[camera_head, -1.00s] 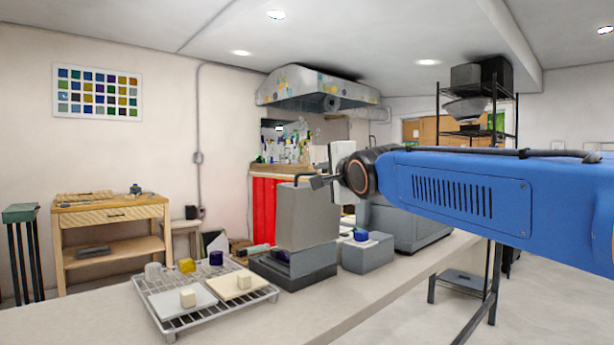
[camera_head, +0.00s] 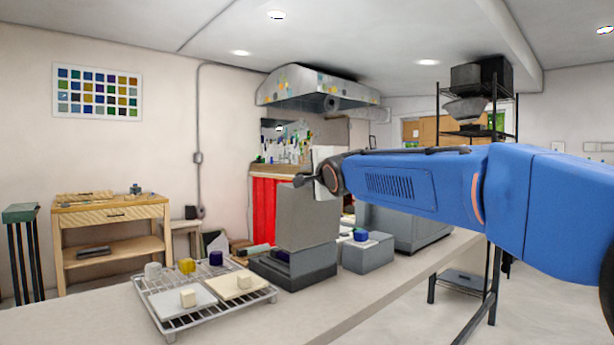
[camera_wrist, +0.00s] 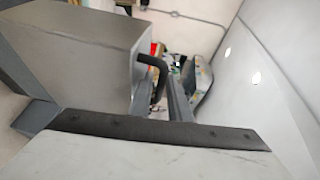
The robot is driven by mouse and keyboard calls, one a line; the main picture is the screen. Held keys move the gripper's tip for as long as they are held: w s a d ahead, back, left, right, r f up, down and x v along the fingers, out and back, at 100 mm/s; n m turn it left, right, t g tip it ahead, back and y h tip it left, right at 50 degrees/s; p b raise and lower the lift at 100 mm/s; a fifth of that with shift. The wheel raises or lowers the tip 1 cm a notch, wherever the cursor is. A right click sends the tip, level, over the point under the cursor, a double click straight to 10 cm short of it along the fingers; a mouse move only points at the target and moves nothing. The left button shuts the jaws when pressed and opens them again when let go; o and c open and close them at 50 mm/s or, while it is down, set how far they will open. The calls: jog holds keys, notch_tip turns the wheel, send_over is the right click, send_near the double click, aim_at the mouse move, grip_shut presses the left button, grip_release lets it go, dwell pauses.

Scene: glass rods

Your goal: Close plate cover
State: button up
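The plate cover (camera_head: 307,218) is a grey slab standing raised on the dark grey plate unit (camera_head: 295,272) on the counter. In the wrist view the cover (camera_wrist: 85,60) fills the upper left, with a black bar handle (camera_wrist: 150,60) sticking out from its side. My gripper (camera_wrist: 163,98) has its two grey fingers apart, with part of the handle showing between them. I see no firm grip on it. In the head view my gripper (camera_head: 308,180) is at the cover's upper edge, with its fingertips too small to make out.
A wire rack (camera_head: 172,325) with pale tiles and small jars stands left of the unit on the counter (camera_head: 350,298). A grey box (camera_head: 367,256) with a blue item on top stands to the right. The front of the counter is clear.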

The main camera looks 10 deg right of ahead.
grip_shut()
